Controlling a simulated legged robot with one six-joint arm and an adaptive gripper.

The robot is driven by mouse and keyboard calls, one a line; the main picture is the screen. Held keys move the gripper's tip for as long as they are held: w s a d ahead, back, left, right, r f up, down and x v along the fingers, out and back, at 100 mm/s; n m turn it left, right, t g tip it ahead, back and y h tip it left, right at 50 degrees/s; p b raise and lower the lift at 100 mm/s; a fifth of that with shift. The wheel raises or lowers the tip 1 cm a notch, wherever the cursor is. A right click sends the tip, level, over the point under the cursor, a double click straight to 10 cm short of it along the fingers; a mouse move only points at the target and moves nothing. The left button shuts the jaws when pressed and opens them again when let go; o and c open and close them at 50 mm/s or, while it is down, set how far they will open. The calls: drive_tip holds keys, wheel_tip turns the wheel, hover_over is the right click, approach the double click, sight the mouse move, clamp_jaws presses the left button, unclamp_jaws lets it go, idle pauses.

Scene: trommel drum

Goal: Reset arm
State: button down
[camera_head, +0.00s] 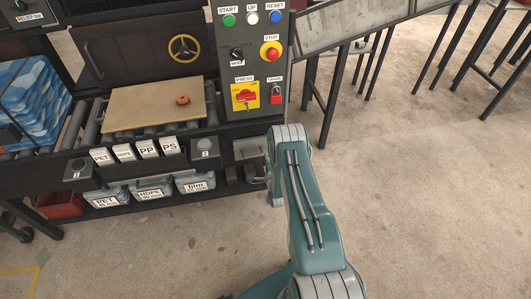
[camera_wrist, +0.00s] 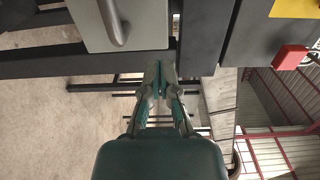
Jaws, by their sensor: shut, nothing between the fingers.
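My teal arm (camera_head: 310,215) is raised at the centre right of the head view, in front of the machine. In the wrist view my gripper (camera_wrist: 161,70) is shut and empty, with its fingertips together. A grey panel with a handle (camera_wrist: 118,28) is just beyond and to the left of the fingertips. I cannot tell whether the gripper touches it. My gripper cannot be made out in the head view.
The control panel (camera_head: 243,60) has buttons, a red stop knob (camera_head: 269,52) and a red padlock (camera_head: 276,96). A board (camera_head: 155,106) with a small orange disc (camera_head: 183,100) lies on rollers. Labelled bins (camera_head: 151,193) sit below. Floor at right (camera_head: 440,180) is clear.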

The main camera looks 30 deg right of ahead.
drive_tip(key=v, duration=0.6)
drive_tip(key=shift+r, duration=0.1)
drive_tip(key=w+a+r+n+g+y, duration=0.1)
drive_tip(key=w+r+n, duration=0.25)
drive_tip(key=r, duration=0.45)
drive_tip(key=w+a+r+n+g+y, duration=0.1)
drive_tip(key=w+r+n+g, duration=0.1)
drive_tip(key=w+r, duration=0.45)
drive_tip(key=s+a+r+n+g, duration=0.1)
drive_tip(key=s+a+r+n, duration=0.15)
drive_tip(key=r, duration=0.65)
drive_tip(key=s+a+r+n+g, duration=0.1)
drive_tip(key=a+r+n, duration=0.15)
drive_tip(key=r, duration=0.55)
drive_tip(key=s+a+r+n+g+y, duration=0.25)
drive_tip(key=s+a+r, duration=0.25)
drive_tip(key=s+r, duration=0.25)
drive_tip(key=s+a+r+n+g, duration=0.1)
drive_tip(key=s+a+r+n, duration=0.1)
drive_tip(key=s, duration=0.7)
drive_tip(key=s+a+r+n+g, duration=0.2)
drive_tip(key=s+r+n, duration=0.1)
drive_tip(key=s, duration=0.6)
drive_tip(key=s+a+r+n+g, duration=0.1)
drive_tip(key=s+a+r+n, duration=0.2)
drive_tip(key=s, duration=0.6)
drive_tip(key=shift+s, duration=0.35)
